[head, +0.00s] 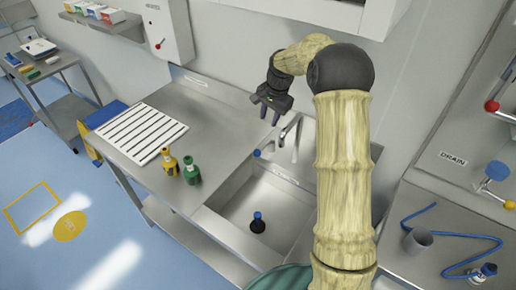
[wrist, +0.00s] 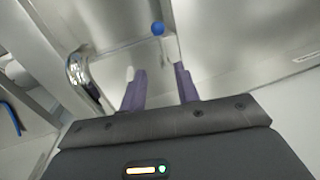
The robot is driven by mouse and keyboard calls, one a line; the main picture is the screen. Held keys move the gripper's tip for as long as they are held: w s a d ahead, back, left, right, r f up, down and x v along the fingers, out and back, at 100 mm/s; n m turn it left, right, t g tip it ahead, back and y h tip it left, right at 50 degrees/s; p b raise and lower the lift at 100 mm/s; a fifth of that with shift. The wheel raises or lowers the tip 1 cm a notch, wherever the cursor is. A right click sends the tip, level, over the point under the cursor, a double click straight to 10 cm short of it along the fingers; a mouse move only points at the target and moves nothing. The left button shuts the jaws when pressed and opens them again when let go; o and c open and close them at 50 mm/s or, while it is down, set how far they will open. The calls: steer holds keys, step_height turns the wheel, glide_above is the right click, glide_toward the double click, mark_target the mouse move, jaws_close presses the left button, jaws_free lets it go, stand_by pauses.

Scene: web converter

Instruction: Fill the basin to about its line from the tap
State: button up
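The steel basin (head: 238,190) is sunk in the counter and looks empty; dark lettering shows on its back wall, too small to read. A black plug-like piece with a blue top (head: 258,222) stands on the basin floor. The chrome tap (head: 291,131) rises behind the basin, and no water is seen running. A blue knob (head: 257,153) sits at the back left rim of the basin. My gripper (head: 268,118) is above the counter, left of the tap, open and empty. In the wrist view the blue knob (wrist: 157,28) lies beyond the parted fingers, and the tap (wrist: 76,69) is at left.
A white ribbed board (head: 140,132), a yellow bottle (head: 169,161) and a green bottle (head: 191,170) stand on the counter left of the basin. A wall box (head: 170,28) is behind. At right, a grey cup (head: 418,240) and blue hose (head: 408,216) lie beside a DRAIN label.

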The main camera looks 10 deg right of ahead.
mark_target(260, 150)
steer(key=shift+s, duration=0.1)
steer(key=f+p, duration=0.1)
steer(key=f, duration=0.4)
steer(key=w+a+f+p, duration=0.1)
steer(key=f+p, duration=0.1)
steer(key=f, duration=0.4)
steer(key=w+a+f+p, duration=0.1)
steer(key=f+p, duration=0.1)
steer(key=f, duration=0.4)
steer(key=shift+w+a, duration=0.15)
steer(key=shift+w, duration=0.1)
steer(key=shift+c, duration=0.2)
steer(key=shift+f, duration=0.1)
jaws_close()
